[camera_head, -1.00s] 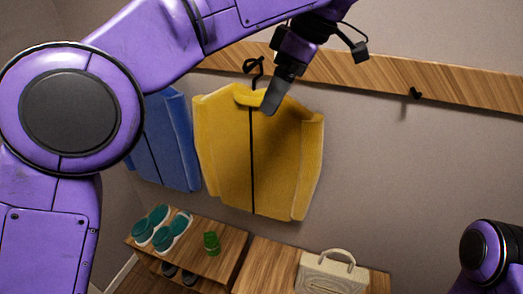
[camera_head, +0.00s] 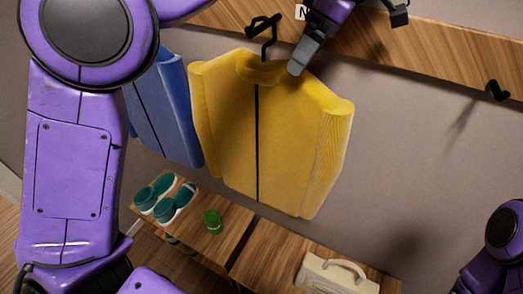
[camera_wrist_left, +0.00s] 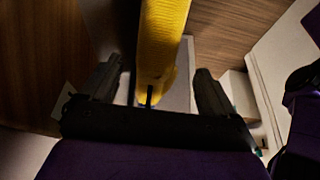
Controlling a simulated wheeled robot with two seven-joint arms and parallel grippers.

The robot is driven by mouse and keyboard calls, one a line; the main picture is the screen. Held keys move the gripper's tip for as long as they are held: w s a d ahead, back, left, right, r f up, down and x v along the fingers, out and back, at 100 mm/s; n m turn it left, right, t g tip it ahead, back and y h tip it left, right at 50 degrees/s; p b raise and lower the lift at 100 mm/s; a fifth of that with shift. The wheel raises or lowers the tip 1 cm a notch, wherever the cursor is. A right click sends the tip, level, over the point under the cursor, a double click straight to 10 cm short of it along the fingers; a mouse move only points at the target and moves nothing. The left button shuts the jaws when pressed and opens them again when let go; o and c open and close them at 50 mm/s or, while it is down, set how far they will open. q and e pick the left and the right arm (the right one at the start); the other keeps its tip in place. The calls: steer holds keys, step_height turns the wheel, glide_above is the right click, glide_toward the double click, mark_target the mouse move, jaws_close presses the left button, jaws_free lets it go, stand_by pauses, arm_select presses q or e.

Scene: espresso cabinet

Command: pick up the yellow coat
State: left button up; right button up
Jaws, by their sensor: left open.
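The yellow coat (camera_head: 235,130) hangs on the wall from a black hanger (camera_head: 268,45) below a wooden rail. It has a dark line down its front. My left gripper (camera_head: 298,66) is at the coat's top, with a grey finger over the shoulder just right of the collar; the other finger is not clear there. In the left wrist view my left gripper (camera_wrist_left: 157,85) is open, and the yellow coat (camera_wrist_left: 163,40) shows between its two fingers. I cannot tell whether they touch it. My right gripper is out of view.
A blue coat (camera_head: 165,120) hangs close on the left. The wooden rail (camera_head: 420,55) carries an empty black hook (camera_head: 498,90) at right. Below stands a wooden bench (camera_head: 262,250) with teal shoes (camera_head: 168,200), a green object (camera_head: 213,222) and a cream bag (camera_head: 335,275).

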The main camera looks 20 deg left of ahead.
arm_select(q)
steer(key=x, duration=0.3)
steer(key=w+b+x, duration=0.1)
steer(key=x, duration=0.1)
steer(key=shift+d+f, duration=0.15)
steer(key=shift+d, duration=0.1)
steer(key=shift+s+a+f, duration=0.2)
steer(key=shift+s+a, duration=0.1)
steer(key=shift+s, duration=0.05)
steer(key=shift+w, duration=0.1)
jaws_close()
